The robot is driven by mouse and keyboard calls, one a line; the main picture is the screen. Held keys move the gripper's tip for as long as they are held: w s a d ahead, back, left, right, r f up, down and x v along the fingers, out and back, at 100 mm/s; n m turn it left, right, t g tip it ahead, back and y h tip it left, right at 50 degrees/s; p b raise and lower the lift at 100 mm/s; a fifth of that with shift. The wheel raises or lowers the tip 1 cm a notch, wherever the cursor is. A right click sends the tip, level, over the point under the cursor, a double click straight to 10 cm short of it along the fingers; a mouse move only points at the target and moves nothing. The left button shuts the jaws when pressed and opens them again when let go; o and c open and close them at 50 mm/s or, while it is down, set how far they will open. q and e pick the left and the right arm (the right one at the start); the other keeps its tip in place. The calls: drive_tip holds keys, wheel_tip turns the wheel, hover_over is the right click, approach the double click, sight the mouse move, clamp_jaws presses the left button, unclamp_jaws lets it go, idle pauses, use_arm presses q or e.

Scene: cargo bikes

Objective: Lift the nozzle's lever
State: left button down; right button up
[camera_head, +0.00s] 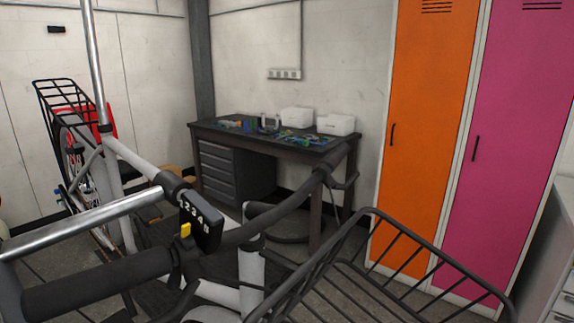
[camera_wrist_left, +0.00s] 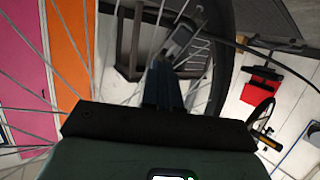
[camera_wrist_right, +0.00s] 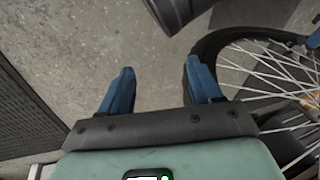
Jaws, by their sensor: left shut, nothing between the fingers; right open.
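In the left wrist view, a grey, elongated piece (camera_wrist_left: 181,40) beside the wheel rim looks like the nozzle. A thin dark hose seems to run from near it to the right. I cannot make out its lever clearly. My left gripper (camera_wrist_left: 161,66) is shut and empty, its blue fingers among the spokes, with the tips close below the grey piece. I cannot tell whether they touch it. My right gripper (camera_wrist_right: 158,68) is open and empty above the grey floor, left of a spoked wheel (camera_wrist_right: 225,40). Neither gripper shows in the head view.
In the head view, a bike's handlebar (camera_head: 100,282) with a small numbered display (camera_head: 200,220) and a black front rack (camera_head: 425,265) fill the foreground. Behind stand a workbench (camera_head: 325,150), an orange locker (camera_head: 425,130) and a pink locker (camera_head: 520,150). Spokes closely surround my left gripper.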

use_arm(q)
drive_tip(key=s, duration=0.1)
drive_tip(key=s+p, duration=0.1)
drive_tip(key=s, duration=0.3)
drive_tip(key=shift+s+a+f+p, duration=0.2)
drive_tip(key=shift+a+f+p, duration=0.1)
use_arm(e)
wheel_tip(320, 180, up, 2)
drive_tip(key=shift+r, duration=0.1)
